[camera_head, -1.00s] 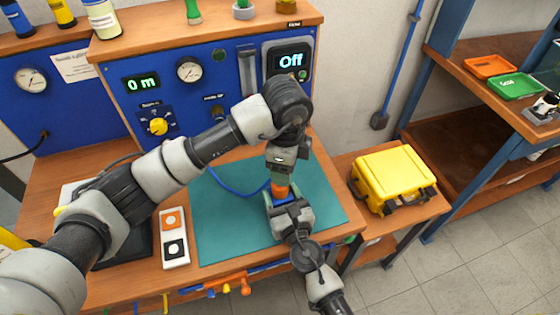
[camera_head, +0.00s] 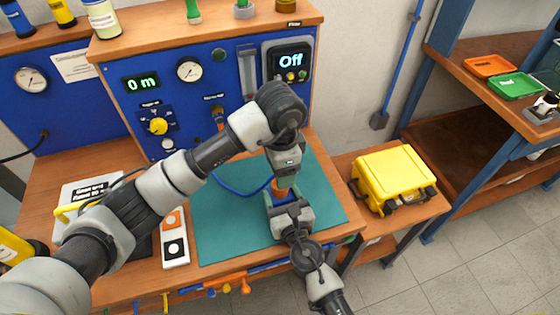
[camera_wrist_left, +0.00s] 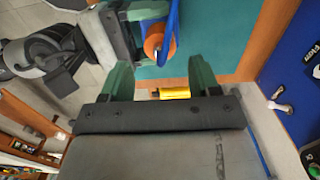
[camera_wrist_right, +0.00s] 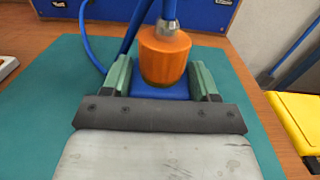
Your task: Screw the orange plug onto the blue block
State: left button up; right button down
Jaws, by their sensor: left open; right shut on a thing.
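The orange plug (camera_wrist_right: 165,57) sits on top of the blue block (camera_wrist_right: 160,92), with a metal fitting and blue hose (camera_wrist_right: 168,12) rising from its top. The thread between plug and block is hidden. My right gripper (camera_wrist_right: 164,82) is shut on the blue block and holds it above the green mat. My left gripper (camera_wrist_left: 162,75) points down above the plug in the head view (camera_head: 285,183). Its fingers are apart and empty; in the left wrist view the plug (camera_wrist_left: 158,42) lies beyond them. In the head view, the grippers mostly cover plug and block.
The green mat (camera_head: 222,225) lies below on the wooden bench. A test panel (camera_head: 190,90) stands behind, its display reading Off. A yellow case (camera_head: 393,178) stands on the right. Tools hang along the bench's front edge (camera_head: 245,287). The mat's left part is clear.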

pick_arm(q)
notch_tip(320, 180, down, 7)
jog(key=shift+r, duration=0.2)
jog(key=shift+c, duration=0.4)
jog(key=c, duration=0.8)
jog(key=m, duration=0.3)
jog(key=shift+c, duration=0.2)
jog(key=o, duration=1)
jog(key=shift+r, duration=2.3)
jog(key=shift+c, duration=0.4)
